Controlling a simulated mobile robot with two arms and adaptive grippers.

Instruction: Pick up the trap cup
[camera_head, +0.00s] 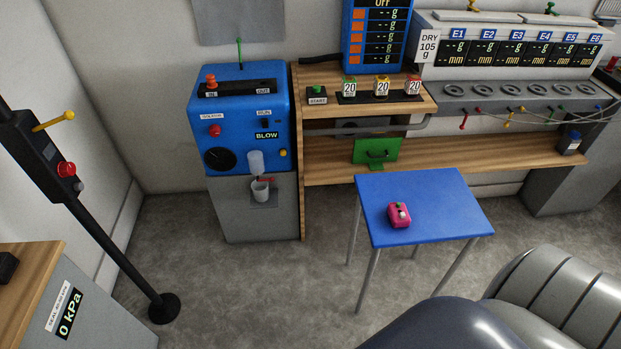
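A small translucent grey cup (260,191), which looks like the trap cup, sits upright at a small grey ledge on the front of the blue machine (275,100). It is below a whitish cylinder (256,162) that hangs from the machine's front. A small red part (266,181) is at the cup's rim; I cannot tell if they touch. Neither of my grippers is in view.
A blue table (440,205) with a pink box (399,214) stands right of the machine. A black pole (110,250) stands at left, near a wooden-topped cabinet (25,270). The floor before the machine is clear. Large grey rounded parts fill the lower right.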

